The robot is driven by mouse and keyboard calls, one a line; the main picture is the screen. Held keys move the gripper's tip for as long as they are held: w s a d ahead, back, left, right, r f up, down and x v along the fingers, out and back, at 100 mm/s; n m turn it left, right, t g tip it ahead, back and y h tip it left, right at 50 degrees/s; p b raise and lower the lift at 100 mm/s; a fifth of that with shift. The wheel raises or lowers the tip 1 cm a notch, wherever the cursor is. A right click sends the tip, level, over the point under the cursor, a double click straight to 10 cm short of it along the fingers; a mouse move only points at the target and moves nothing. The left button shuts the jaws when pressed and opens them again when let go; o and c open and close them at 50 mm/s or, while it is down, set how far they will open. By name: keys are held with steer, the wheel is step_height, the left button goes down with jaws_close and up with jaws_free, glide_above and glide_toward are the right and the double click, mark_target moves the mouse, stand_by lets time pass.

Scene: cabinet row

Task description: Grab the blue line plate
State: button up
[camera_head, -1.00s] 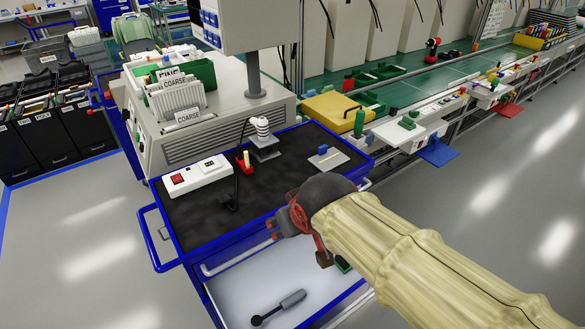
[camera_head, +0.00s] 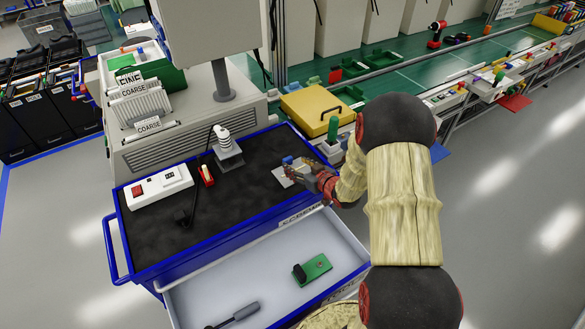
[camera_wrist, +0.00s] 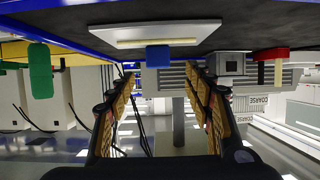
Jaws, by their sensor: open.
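A pale flat plate (camera_head: 284,180) with a blue block (camera_head: 288,160) on it lies on the dark top of the blue cart. I take it to be the blue line plate. My gripper (camera_head: 301,171) is at its right side in the head view and partly covers it. In the wrist view, which looks upside down, the plate (camera_wrist: 110,36) and its blue block (camera_wrist: 158,56) lie beyond the fingertips. There, the two fingers of my gripper (camera_wrist: 160,85) are apart with nothing held between them. The block lines up with the gap between them.
A grey stand with a white coil (camera_head: 226,148), a red block (camera_head: 206,176) and a white socket box (camera_head: 160,187) share the cart top. The open drawer (camera_head: 240,275) below holds a green piece (camera_head: 315,268) and a dark-handled tool (camera_head: 240,313). A yellow case (camera_head: 318,110) stands behind.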

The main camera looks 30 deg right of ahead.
mark_target(289, 159)
steer(key=b+x, duration=0.1)
steer(key=x, duration=0.2)
steer(key=b+x, duration=0.1)
steer(key=x, duration=0.3)
steer(key=shift+w+d, duration=0.1)
steer(key=shift+d, duration=0.1)
steer(key=shift+c, duration=0.6)
jaws_close()
